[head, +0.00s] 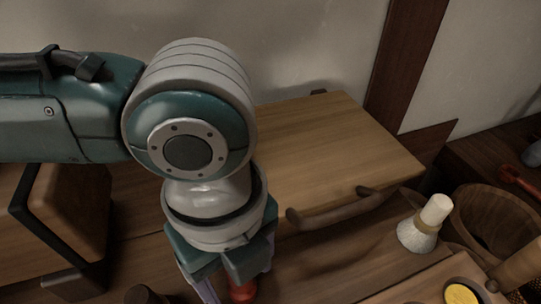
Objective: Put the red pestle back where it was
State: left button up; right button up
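My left gripper (236,288) points down at the bottom of the head view, its fingertips cut off by the lower edge. A red rounded thing (242,291), perhaps the red pestle, shows between and below the fingers. Most of it is hidden by the gripper or lies out of frame. I cannot tell whether the fingers touch it. Another red, slender thing (520,184) lies on a dark surface at the far right; I cannot tell what it is. My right gripper is not in view.
A pale-topped wooden box (340,145) with a dark handle (340,209) stands behind my gripper. At right are a white brush (421,232), a wooden bowl (482,205) and a yellow round thing (460,294). A black-handled wooden case (85,205) stands at left.

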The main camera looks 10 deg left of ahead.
pick_arm(q)
notch_tip(320, 180, up, 11)
jog(key=p, duration=0.3)
jog(key=shift+w+r+p, duration=0.1)
jog(key=shift+p, duration=0.2)
jog(key=shift+r, duration=0.2)
jog(key=s+d+n+t+h, duration=0.25)
jog(key=d+n+h, duration=0.3)
jog(key=n, duration=0.45)
jog(key=s+a+f+n+y, duration=0.1)
jog(key=s+a+n+y, duration=0.1)
jog(key=a+n, duration=0.4)
jog(key=s+a+f+n+t+y, duration=0.1)
jog(key=s+a+f+n+y, duration=0.1)
jog(key=a+n, duration=0.5)
jog(key=s+a+y, duration=0.1)
jog(key=s+a, duration=0.1)
jog(key=a, duration=0.1)
jog(key=shift+n, duration=0.3)
jog(key=shift+d+f+y, duration=0.1)
jog(key=shift+y, duration=0.15)
